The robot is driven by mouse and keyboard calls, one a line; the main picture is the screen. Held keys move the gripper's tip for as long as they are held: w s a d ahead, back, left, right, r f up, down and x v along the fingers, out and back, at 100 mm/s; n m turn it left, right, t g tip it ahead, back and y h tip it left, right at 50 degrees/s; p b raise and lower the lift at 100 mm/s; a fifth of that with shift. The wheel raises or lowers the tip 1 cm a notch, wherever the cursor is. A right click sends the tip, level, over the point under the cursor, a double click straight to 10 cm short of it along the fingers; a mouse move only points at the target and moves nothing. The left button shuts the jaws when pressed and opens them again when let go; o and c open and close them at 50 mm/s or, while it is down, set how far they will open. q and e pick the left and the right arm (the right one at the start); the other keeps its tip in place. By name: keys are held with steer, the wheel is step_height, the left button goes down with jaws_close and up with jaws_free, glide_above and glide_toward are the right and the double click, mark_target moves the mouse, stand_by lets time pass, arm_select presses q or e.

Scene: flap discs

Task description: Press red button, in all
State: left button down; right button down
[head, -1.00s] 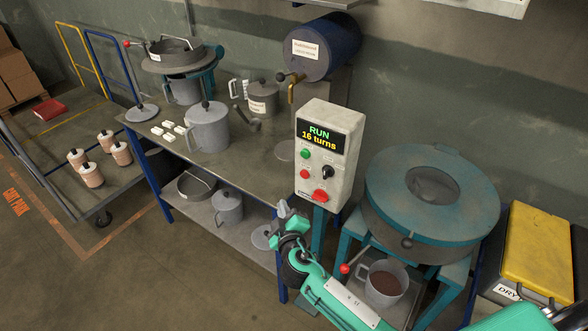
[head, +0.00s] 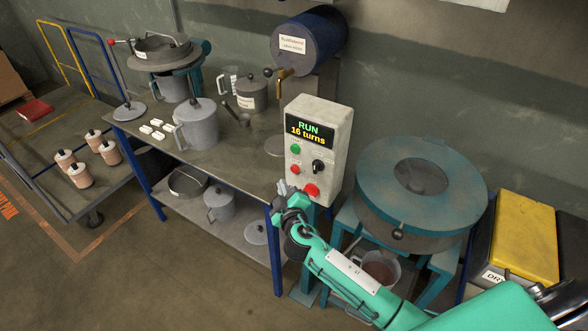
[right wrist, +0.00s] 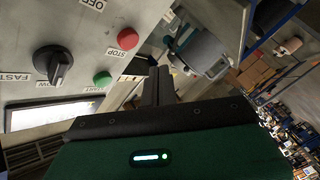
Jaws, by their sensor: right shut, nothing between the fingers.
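The pale control box (head: 320,140) stands at the table's right end, its display reading "RUN 16 turns". Its face has a green button (head: 295,149), a small red button (head: 295,170), a black knob (head: 318,166) and a larger red button (head: 311,190) low down. In the right wrist view the small red button (right wrist: 128,38) is labelled STOP, beside the green button (right wrist: 103,78) and knob (right wrist: 52,65). My right gripper (head: 283,187) is shut and empty, just left of the box's lower part. Its fingers (right wrist: 155,80) show no clear contact with any button. My left gripper is out of view.
A teal round machine (head: 420,185) stands right of the box, with a cup (head: 380,268) below it, partly behind my right arm. The metal table (head: 215,160) at left holds a grey jug (head: 196,125) and white blocks. A yellow-lidded bin (head: 515,235) is far right.

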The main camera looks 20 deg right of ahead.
mark_target(290, 169)
steer(key=shift+w+d, duration=1.1)
steer(key=shift+d, duration=0.3)
steer(key=shift+d+b, duration=0.1)
steer(key=shift+b, duration=0.25)
stand_by(0.7)
steer(key=shift+w+d, duration=0.2)
steer(key=shift+w, duration=0.05)
steer(key=shift+w+d, duration=0.25)
steer(key=shift+d, duration=0.15)
stand_by(0.7)
steer(key=shift+a, duration=0.1)
steer(key=shift+s+a+b, duration=0.3)
steer(key=shift+s+a, duration=0.25)
steer(key=shift+a, duration=0.05)
stand_by(0.3)
